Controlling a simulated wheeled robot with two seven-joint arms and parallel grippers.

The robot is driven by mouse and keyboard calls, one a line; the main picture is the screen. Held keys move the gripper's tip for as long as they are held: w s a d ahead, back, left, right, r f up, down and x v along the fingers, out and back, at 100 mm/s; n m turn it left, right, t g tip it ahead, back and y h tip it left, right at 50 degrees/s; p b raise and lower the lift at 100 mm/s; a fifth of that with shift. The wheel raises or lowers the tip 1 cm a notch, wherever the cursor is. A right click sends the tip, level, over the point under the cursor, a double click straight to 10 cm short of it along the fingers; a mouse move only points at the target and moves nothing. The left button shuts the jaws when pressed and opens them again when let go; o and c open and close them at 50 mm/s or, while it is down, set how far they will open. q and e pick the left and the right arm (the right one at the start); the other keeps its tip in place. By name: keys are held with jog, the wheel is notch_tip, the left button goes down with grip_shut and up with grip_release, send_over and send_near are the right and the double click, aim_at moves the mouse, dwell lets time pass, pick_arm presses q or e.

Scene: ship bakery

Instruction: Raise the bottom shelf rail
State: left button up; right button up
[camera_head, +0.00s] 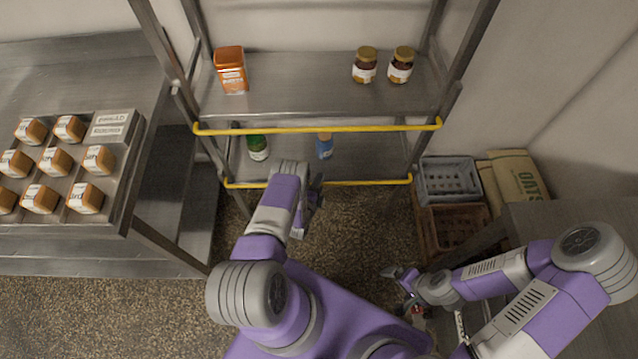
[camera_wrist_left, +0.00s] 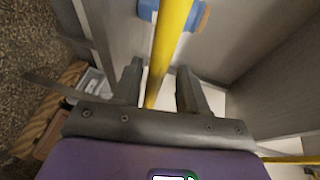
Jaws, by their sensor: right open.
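The bottom shelf rail (camera_head: 365,183) is a yellow bar across the front of the lower shelf, below the upper yellow rail (camera_head: 350,128). My left gripper (camera_head: 314,190) is at the bottom rail, near its middle. In the left wrist view a yellow bar (camera_wrist_left: 172,45) passes between the open fingers of my left gripper (camera_wrist_left: 158,85), with a gap visible beside it. Whether a finger touches the bar I cannot tell. My right gripper (camera_head: 398,279) is open and empty, low over the floor at the right, away from the shelf.
The lower shelf holds a green bottle (camera_head: 257,147) and a blue bottle (camera_head: 324,147). Crates (camera_head: 448,180) and an oats sack (camera_head: 520,176) sit right. A table with a loaf tray (camera_head: 122,187) is left.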

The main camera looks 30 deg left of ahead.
pick_arm(q)
jog(key=p+v, duration=0.2)
jog(key=v, duration=0.5)
jog(key=shift+s, duration=0.3)
dwell(0.3)
